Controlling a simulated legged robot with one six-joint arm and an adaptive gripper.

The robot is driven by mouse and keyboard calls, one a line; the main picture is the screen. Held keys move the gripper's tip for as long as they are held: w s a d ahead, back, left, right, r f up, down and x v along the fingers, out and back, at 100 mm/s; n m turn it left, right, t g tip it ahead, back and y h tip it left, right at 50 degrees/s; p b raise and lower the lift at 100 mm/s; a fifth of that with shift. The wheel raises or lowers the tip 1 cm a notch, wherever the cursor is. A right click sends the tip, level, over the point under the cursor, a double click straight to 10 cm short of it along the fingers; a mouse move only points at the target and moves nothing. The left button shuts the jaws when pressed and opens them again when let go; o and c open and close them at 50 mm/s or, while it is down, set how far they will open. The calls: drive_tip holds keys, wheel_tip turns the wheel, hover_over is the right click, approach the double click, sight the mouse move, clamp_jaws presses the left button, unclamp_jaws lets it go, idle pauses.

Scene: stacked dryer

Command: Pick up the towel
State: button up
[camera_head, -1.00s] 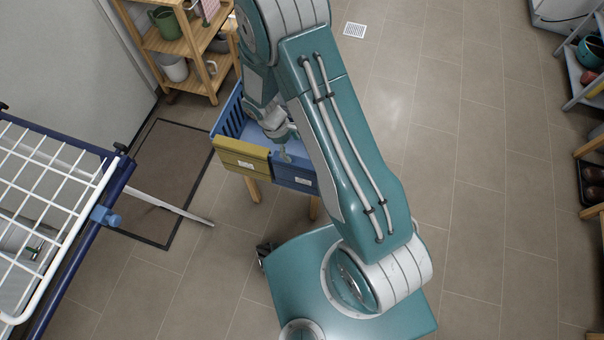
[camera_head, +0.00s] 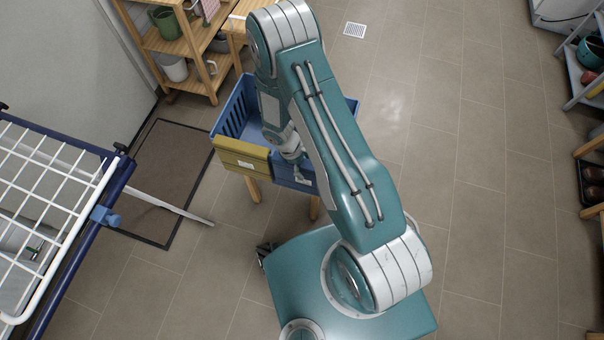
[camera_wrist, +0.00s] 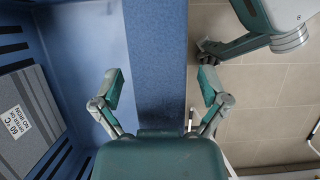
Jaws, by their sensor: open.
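My gripper (camera_wrist: 160,88) is open in the wrist view, with a finger on each side of a speckled blue strip (camera_wrist: 156,50). I cannot tell whether this strip is cloth or the wall of the blue bin (camera_wrist: 88,45). Nothing is held. In the head view my gripper (camera_head: 300,172) is low over the front of the blue bin (camera_head: 232,112), and my arm hides much of the inside. No towel can be made out for sure. A grey panel or piece with a white care label (camera_wrist: 18,122) shows at the left of the wrist view.
A white drying rack (camera_head: 50,190) stands at the left. A wooden shelf (camera_head: 180,46) with pots is behind. A dark mat (camera_head: 165,165) lies on the floor. The tiled floor at right is clear.

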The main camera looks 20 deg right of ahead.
drive_tip(key=shift+f, duration=0.25)
idle(0.4)
clamp_jaws()
